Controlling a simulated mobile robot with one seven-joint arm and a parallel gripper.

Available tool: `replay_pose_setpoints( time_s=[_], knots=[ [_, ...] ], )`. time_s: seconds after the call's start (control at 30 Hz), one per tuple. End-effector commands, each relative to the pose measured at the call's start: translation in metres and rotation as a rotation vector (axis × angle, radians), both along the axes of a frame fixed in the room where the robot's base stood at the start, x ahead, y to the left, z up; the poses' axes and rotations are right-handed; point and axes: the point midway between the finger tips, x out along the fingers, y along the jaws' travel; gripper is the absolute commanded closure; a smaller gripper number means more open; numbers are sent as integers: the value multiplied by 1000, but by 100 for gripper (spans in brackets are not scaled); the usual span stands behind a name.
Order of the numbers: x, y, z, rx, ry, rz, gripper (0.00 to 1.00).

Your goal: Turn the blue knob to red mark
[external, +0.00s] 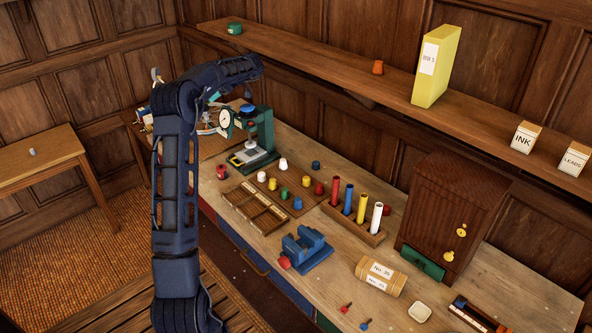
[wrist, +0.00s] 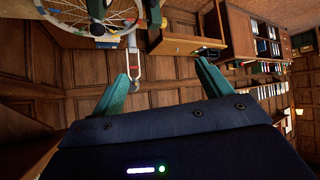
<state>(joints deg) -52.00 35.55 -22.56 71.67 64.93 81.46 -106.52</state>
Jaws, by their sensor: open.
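A blue knob-like cap (external: 247,107) sits on top of a green device (external: 261,130) with a white round dial (external: 225,119), at the back of the workbench in the external view. I cannot make out a red mark beside it. My gripper (wrist: 163,80) is open and empty in the wrist view, its two green fingers wide apart. In the external view my arm bends over near the device, and the gripper's fingers are not clear there. In the wrist view the blue knob cannot be surely told.
The workbench holds a peg board (external: 268,183) with coloured pegs, a blue vise (external: 307,248), a rack of coloured tubes (external: 352,222) and a brown cabinet (external: 455,205). A shelf (external: 320,65) runs above the bench. A spoked wheel (wrist: 85,12) shows in the wrist view.

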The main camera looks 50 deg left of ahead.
Motion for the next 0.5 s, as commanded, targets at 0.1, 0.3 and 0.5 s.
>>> replay_pose_setpoints(
  time_s=[0.1, 0.3, 0.5],
  knots=[
    [15, -8, 2, -177, -68, 22, 22],
    [49, -32, 13, -488, -201, -22, 22],
    [79, -55, 34, -715, -322, -127, 22]
  ],
)
